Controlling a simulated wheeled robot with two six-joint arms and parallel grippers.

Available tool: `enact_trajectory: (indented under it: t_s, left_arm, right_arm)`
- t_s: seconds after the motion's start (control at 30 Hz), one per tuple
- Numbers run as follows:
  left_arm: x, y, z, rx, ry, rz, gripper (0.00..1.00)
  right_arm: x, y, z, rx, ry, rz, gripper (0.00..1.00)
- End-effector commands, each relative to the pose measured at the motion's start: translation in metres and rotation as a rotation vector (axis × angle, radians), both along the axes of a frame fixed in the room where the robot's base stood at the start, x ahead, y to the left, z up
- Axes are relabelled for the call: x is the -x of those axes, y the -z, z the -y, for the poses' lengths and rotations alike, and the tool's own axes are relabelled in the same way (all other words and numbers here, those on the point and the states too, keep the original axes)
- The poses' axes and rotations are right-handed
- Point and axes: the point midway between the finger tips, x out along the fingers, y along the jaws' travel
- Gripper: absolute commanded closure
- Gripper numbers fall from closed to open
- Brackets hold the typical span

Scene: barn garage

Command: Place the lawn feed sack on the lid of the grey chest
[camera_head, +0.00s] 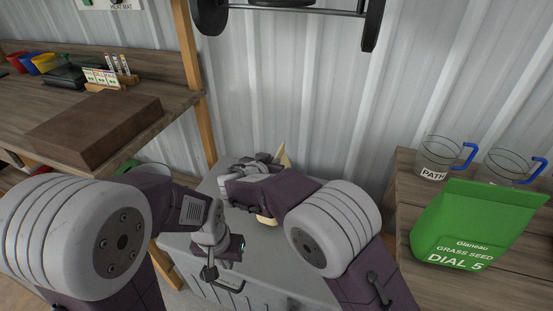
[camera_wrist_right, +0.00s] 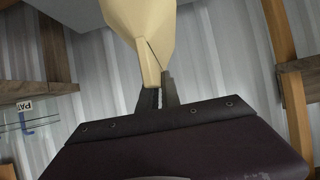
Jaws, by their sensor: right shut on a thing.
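The lawn feed sack is a cream bag, mostly hidden behind my right arm in the head view; a pointed piece (camera_head: 284,156) shows above the arm and another below it. My right gripper (camera_wrist_right: 157,95) is shut on the sack's narrow end (camera_wrist_right: 148,62) in the right wrist view. The grey chest (camera_head: 265,258) stands against the wall, below both arms. The sack is over its lid; whether it touches the lid is hidden. My left gripper (camera_head: 222,274) hangs over the chest's front left, apart from the sack; its finger opening is unclear.
A wooden bench (camera_head: 30,105) at left carries a brown block (camera_head: 95,128), bins and small packets. A wooden shelf (camera_head: 405,215) at right holds clear mugs (camera_head: 437,158) with blue handles and a green grass seed bag (camera_head: 470,225). A wooden post (camera_head: 190,60) rises behind the chest's left side.

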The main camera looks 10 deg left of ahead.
Motion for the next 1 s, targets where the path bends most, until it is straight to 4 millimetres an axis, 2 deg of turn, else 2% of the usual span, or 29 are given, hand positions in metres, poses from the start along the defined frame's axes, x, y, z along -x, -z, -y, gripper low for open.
enact_trajectory:
  t_s: [0.1, 0.2, 0.6, 0.63, 0.7, 1.0]
  left_arm:
    - [0.000, 0.005, 0.000, 0.000, 0.000, 0.000, 1.00]
    - [0.000, 0.006, 0.000, 0.000, 0.000, 0.000, 1.00]
    - [0.000, 0.010, 0.000, 0.000, 0.000, 0.000, 1.00]
    - [0.000, 0.010, 0.000, 0.000, 0.000, 0.000, 1.00]
    - [0.000, 0.009, 0.000, 0.000, 0.000, 0.000, 1.00]
    - [0.000, 0.008, 0.000, 0.000, 0.000, 0.000, 1.00]
  right_arm:
    - [0.000, 0.020, 0.000, 0.002, -0.001, 0.002, 1.00]
    - [-0.001, 0.027, 0.000, 0.001, -0.001, 0.003, 1.00]
    - [-0.001, 0.030, 0.000, -0.001, 0.000, 0.004, 1.00]
    - [0.000, 0.033, 0.000, 0.001, -0.001, -0.002, 0.87]
    - [0.000, 0.032, 0.000, 0.001, -0.001, -0.002, 0.71]
    - [0.000, 0.032, 0.000, 0.001, -0.001, -0.002, 0.71]
